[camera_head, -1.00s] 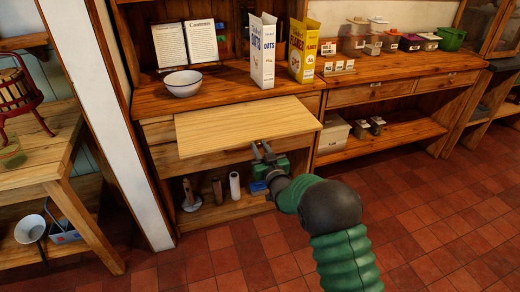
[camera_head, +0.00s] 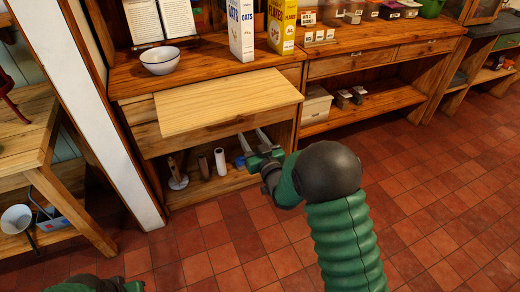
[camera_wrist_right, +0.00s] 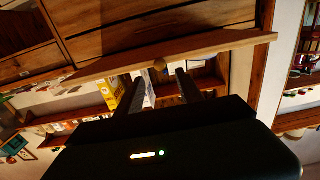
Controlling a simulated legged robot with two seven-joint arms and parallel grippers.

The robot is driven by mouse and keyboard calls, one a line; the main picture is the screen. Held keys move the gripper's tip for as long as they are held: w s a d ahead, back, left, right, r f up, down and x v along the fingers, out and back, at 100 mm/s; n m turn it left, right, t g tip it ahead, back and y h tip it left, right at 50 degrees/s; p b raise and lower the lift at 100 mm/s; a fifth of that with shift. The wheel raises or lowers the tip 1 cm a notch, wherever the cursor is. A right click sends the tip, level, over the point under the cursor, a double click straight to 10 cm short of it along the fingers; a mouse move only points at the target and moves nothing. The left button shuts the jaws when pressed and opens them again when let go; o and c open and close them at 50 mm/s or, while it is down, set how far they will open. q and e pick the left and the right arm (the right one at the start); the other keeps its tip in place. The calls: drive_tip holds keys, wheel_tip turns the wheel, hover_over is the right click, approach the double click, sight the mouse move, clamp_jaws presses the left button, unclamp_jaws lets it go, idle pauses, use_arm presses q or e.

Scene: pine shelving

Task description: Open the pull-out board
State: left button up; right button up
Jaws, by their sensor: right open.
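The pull-out board (camera_head: 225,102) is a pale wooden panel jutting out from under the counter, above a drawer front. My right gripper (camera_head: 250,136) is open just below the board's front edge in the head view.
A white bowl (camera_head: 160,60), an oats carton (camera_head: 241,30) and a flakes carton (camera_head: 282,25) stand on the counter (camera_head: 205,65). Rolls and a blue item stand on the low shelf (camera_head: 215,183) under the board. The tiled floor in front is clear.

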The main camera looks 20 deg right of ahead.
drive_tip(key=s, duration=0.8)
drive_tip(key=shift+s+d, duration=0.15)
drive_tip(key=shift+s, duration=0.15)
drive_tip(key=shift+f, duration=0.15)
drive_tip(key=s+a+f+g, duration=0.1)
drive_tip(key=s+f+g, duration=0.2)
drive_tip(key=s+g, duration=0.3)
drive_tip(key=s+a+f+g, duration=0.1)
drive_tip(key=s+f+g, duration=0.3)
drive_tip(key=s, duration=0.4)
drive_tip(key=s+a+f+g, duration=0.1)
drive_tip(key=s+f+g, duration=0.25)
drive_tip(key=s, duration=0.45)
wheel_tip(320, 180, up, 18)
drive_tip(key=s+g+p, duration=0.2)
drive_tip(key=p, duration=1.6)
drive_tip(key=shift+h, duration=0.3)
